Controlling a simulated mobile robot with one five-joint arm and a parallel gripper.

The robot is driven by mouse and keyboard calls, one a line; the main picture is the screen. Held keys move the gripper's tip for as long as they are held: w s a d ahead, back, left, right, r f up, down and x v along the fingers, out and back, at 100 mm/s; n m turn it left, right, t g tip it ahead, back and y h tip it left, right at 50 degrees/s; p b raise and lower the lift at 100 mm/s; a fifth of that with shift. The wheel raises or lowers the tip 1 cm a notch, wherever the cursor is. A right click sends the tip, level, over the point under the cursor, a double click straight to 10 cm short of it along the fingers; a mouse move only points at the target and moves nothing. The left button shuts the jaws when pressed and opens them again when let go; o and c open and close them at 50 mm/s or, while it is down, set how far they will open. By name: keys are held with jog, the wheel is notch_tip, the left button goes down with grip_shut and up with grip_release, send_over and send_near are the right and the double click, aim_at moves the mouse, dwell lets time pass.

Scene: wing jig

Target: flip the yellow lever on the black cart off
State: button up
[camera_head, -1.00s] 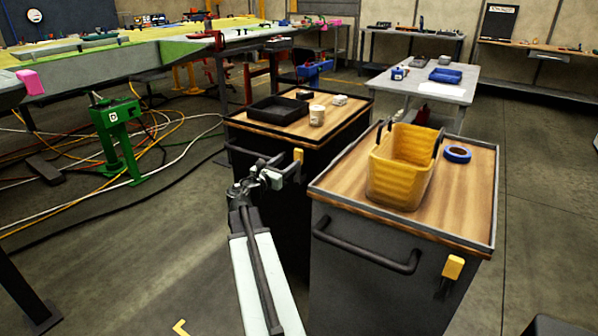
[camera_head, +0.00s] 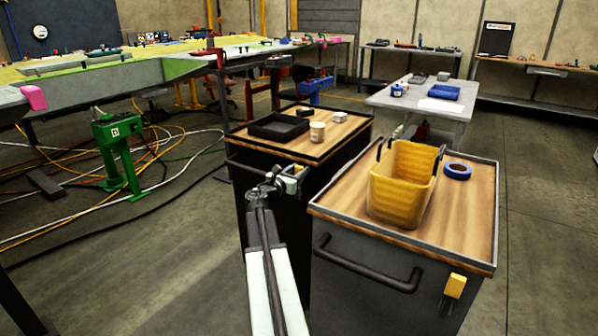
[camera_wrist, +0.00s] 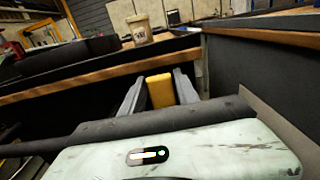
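The black cart (camera_head: 266,200) stands left of centre in the head view, with a wooden top. Its yellow lever (camera_head: 299,169) is on the front face near the right corner, partly hidden by my gripper (camera_head: 290,182). In the wrist view the yellow lever (camera_wrist: 160,91) stands upright between the two grey fingers of my gripper (camera_wrist: 160,93). The fingers are apart, one on each side of the lever. I cannot tell whether they touch it or how far they reach around it.
A grey cart (camera_head: 365,275) stands close on the right, with its own yellow lever (camera_head: 455,285), a yellow bin (camera_head: 402,190) and blue tape (camera_head: 457,171) on top. The black cart holds a black tray (camera_head: 278,127) and a cup (camera_head: 317,132). A dark handle bar (camera_wrist: 130,123) crosses the wrist view.

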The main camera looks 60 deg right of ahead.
grip_shut()
dwell(1.2)
